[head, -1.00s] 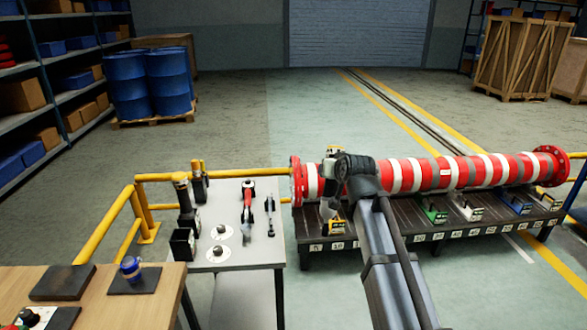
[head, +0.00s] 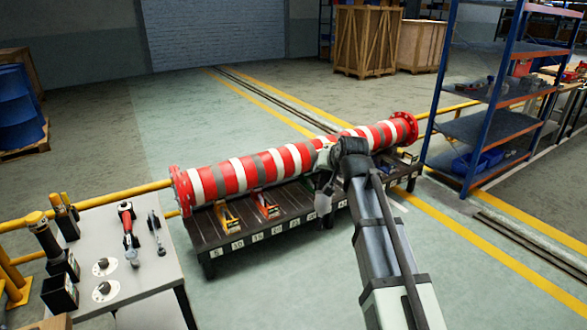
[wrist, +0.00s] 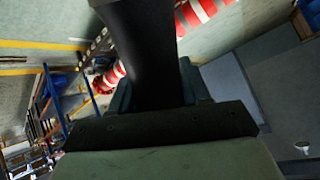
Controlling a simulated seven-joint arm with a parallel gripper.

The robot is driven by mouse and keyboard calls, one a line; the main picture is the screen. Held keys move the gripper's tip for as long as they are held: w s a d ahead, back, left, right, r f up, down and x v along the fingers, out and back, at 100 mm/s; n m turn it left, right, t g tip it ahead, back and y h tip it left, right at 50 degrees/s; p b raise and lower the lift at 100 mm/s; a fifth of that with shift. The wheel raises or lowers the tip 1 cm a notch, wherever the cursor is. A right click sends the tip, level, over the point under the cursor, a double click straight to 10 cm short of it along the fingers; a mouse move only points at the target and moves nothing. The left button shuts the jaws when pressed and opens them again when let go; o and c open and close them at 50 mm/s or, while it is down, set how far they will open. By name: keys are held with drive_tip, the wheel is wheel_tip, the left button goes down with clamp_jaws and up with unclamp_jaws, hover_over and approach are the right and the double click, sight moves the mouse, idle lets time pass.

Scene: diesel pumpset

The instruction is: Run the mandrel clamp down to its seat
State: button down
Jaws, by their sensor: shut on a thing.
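A long red pipe (head: 240,174) with white and grey bands and red end flanges lies over a dark slatted bench (head: 222,250). Small coloured clamp-like pieces stand along the bench under it, among them a yellow one (head: 228,218) and a red one (head: 265,204). I cannot tell which piece is the mandrel clamp. My gripper (head: 328,178) is beside the pipe, right of its middle, shut on a dark object (head: 323,202) pointing down. In the wrist view a large dark shape (wrist: 145,50) blocks the middle, so the jaw tips and what they touch are hidden.
A grey tool table (head: 95,235) at the left holds a red-and-black tool (head: 127,222), a slim tool (head: 156,228) and black holders. A yellow rail (head: 140,189) runs behind. A blue shelf rack (head: 470,130) stands to the right. The floor in front is clear.

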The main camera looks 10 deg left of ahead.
drive_tip(key=w+d+f+m+g+h, duration=0.1)
drive_tip(key=w+d+f+m+h, duration=0.15)
drive_tip(key=d, duration=1.15)
drive_tip(key=s+a+f+m+g, duration=0.1)
drive_tip(key=s+a+f, duration=0.25)
drive_tip(key=a, duration=0.85)
drive_tip(key=s+a+f+m+g, duration=0.1)
drive_tip(key=s+a+f+g, duration=0.2)
drive_tip(key=a, duration=0.8)
drive_tip(key=s+a+f+m, duration=0.1)
drive_tip(key=s+a+f, duration=0.35)
drive_tip(key=a, duration=0.75)
drive_tip(key=s+a+f+m, duration=0.1)
drive_tip(key=s+a, duration=0.7)
drive_tip(key=s, duration=0.3)
drive_tip(key=s+a+f+m, duration=0.2)
drive_tip(key=s+a, duration=0.6)
drive_tip(key=s, duration=0.4)
drive_tip(key=s+a+f+m, duration=0.1)
drive_tip(key=s+a+m, duration=0.1)
drive_tip(key=s+a, duration=0.6)
drive_tip(key=s, duration=0.4)
drive_tip(key=shift+f+g+y, duration=0.3)
drive_tip(key=shift+f+y, duration=0.05)
drive_tip(key=shift+a, duration=0.15)
drive_tip(key=shift+s+a, duration=1.6)
drive_tip(key=shift+s, duration=0.05)
drive_tip(key=shift+s+a+r, duration=0.1)
drive_tip(key=shift+s+a, duration=0.15)
